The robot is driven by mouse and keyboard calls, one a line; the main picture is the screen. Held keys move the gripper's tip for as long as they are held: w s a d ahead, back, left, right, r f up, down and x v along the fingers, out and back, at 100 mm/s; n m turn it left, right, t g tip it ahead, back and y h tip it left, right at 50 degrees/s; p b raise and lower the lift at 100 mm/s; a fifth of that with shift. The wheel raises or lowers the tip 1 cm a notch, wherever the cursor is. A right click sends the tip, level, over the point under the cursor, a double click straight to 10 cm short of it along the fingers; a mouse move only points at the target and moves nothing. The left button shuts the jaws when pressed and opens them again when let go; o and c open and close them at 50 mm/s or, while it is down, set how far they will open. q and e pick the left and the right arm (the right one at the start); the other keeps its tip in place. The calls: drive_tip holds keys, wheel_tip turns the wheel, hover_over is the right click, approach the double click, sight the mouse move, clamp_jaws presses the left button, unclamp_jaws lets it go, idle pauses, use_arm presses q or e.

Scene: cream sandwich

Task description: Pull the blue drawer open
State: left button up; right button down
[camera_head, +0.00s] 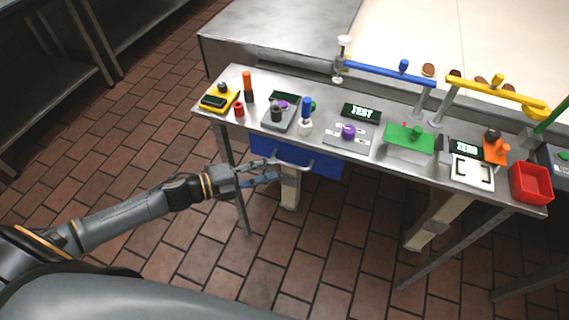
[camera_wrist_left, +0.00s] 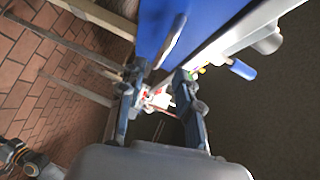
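The blue drawer (camera_head: 325,162) hangs under the metal table's front edge, and its front looks flush under the tabletop. A grey bar handle (camera_head: 300,163) runs across its front. My left gripper (camera_head: 277,174) is at the left part of the handle, in front of the drawer. In the left wrist view, the two fingers (camera_wrist_left: 160,76) stand apart with a gap between them. The blue drawer front (camera_wrist_left: 205,22) and its handle (camera_wrist_left: 172,42) are just beyond the fingertips. I see no clear grip on the handle. My right gripper is not in view.
The metal table (camera_head: 235,135) carries several small tools and devices, with a red bin (camera_head: 531,182) at the right. A table leg (camera_head: 290,188) stands behind the gripper. The brick floor (camera_head: 170,265) in front is clear apart from my arm.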

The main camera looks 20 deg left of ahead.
use_arm(q)
drive_tip(key=x, duration=0.5)
drive_tip(key=shift+p, duration=0.3)
clamp_jaws()
